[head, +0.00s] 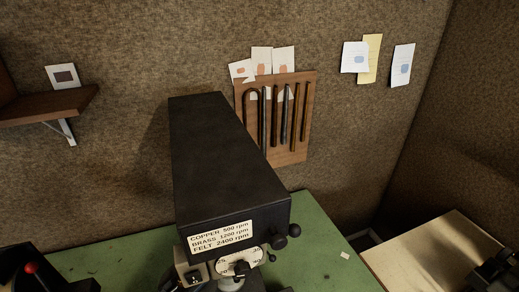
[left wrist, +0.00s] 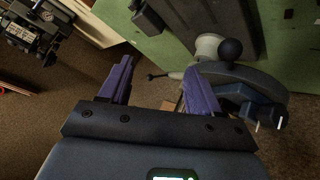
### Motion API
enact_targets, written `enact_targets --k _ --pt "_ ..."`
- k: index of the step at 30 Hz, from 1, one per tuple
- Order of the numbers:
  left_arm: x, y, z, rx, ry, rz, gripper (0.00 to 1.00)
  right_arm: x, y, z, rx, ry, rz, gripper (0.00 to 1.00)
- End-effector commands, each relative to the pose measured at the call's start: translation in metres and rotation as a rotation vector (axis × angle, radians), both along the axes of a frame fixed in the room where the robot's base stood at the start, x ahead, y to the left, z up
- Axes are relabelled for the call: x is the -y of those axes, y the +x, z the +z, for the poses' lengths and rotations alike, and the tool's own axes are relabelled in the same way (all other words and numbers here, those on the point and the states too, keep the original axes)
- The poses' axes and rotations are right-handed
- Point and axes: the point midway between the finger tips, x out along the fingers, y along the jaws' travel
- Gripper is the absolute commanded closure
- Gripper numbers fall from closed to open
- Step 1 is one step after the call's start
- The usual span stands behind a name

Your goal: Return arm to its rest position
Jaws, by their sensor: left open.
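My left gripper (left wrist: 158,82) shows in the left wrist view with its two purple fingers spread wide apart. Nothing is between them, and brown floor shows behind the gap. The fingers are beside the green bench (left wrist: 135,45), with a rounded dark blue and grey machine part (left wrist: 245,92) close to the right finger; I cannot tell whether they touch. Neither gripper can be made out in the head view.
A black box-shaped machine (head: 225,165) with a speed label and dial stands on the green bench (head: 318,225). A tool board (head: 295,150) and paper notes hang on the wall. A shelf (head: 50,105) juts out at left. A pale table (head: 440,250) with dark equipment stands at right.

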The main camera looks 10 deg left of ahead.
Motion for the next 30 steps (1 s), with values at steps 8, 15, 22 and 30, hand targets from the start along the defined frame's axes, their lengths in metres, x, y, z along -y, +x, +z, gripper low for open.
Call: enact_targets --k 8,15,22,30 --pt "0.059 -0.035 0.006 -0.046 0.103 0.302 0.37 0.001 0.000 0.017 0.001 -0.004 0.002 0.57" --pt "0.033 -0.074 0.006 -0.250 0.317 0.291 0.37 0.004 0.000 0.017 0.000 -0.015 0.009 0.57" --pt "0.020 -0.094 -0.002 -0.334 0.430 0.162 0.37 0.004 0.000 0.017 0.000 -0.015 0.009 0.57" --pt "0.020 -0.094 -0.002 -0.326 0.447 0.132 0.37 0.002 0.000 0.017 0.000 -0.009 0.005 0.57"
